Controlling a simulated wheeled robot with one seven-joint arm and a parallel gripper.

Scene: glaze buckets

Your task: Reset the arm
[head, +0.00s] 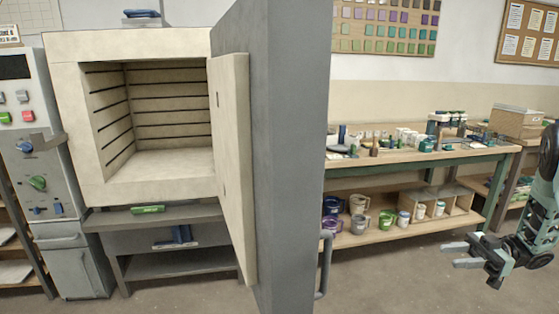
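My gripper (462,249) is at the right edge of the head view, held out over the floor in front of the workbench. Its two fingers point left and stand apart, with nothing seen between them. My arm rises from it along the right edge and is partly cut off by the frame. The gripper touches nothing that I can see.
A kiln (80,120) at the left has an empty chamber. Its thick grey door (285,150) stands open toward me. A control cabinet (35,180) is far left. A workbench (400,155) with jars, and buckets on its lower shelf (400,233), stands behind. Floor (400,285) is clear.

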